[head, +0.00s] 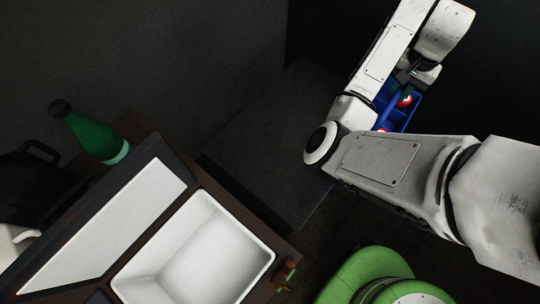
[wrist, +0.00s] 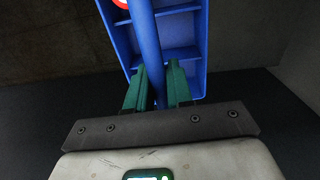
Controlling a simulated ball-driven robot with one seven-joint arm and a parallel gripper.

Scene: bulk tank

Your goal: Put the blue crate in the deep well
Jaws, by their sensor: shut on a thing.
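The blue crate (head: 407,119) is at the upper right in the head view, partly hidden behind my arm. In the wrist view the crate (wrist: 188,40) shows its dividers and a long blue handle bar down the middle. My gripper (wrist: 157,75) is shut on that handle bar, with a green finger on each side. A red and white round item is in the crate. The deep well (head: 195,250), a white steep-sided basin, is at the lower left in the head view, well apart from the crate. It looks empty.
Beside the well is a shallower white tray-like recess (head: 105,230) in the brown unit. A green bottle (head: 92,135) stands at its back, with a dark jug (head: 30,170) to the left. A dark flat surface (head: 275,140) lies between the unit and my arm.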

